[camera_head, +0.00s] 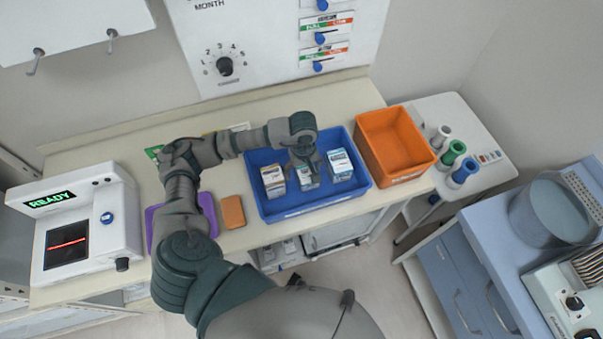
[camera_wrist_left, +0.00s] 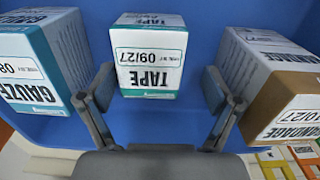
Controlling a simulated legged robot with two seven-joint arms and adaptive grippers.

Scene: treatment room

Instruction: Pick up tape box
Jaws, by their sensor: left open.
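The tape box (camera_head: 309,181) is the middle of three boxes in the blue bin (camera_head: 263,207). In the left wrist view the tape box (camera_wrist_left: 150,57) is white with a teal edge and reads TAPE 09/27. My left gripper (camera_head: 303,163) is over the bin at the tape box. In the wrist view the open fingers of my left gripper (camera_wrist_left: 159,90) stand on either side of the tape box's near end, with gaps visible. The arm hides part of the box in the head view. My right gripper is not in view.
A gauze box (camera_wrist_left: 40,65) and a bandage box (camera_wrist_left: 262,80) flank the tape box closely. An orange bin (camera_head: 432,158) adjoins the blue bin. A purple tray (camera_head: 208,212), an orange block (camera_head: 233,212) and a scanner (camera_head: 112,215) stand left on the counter.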

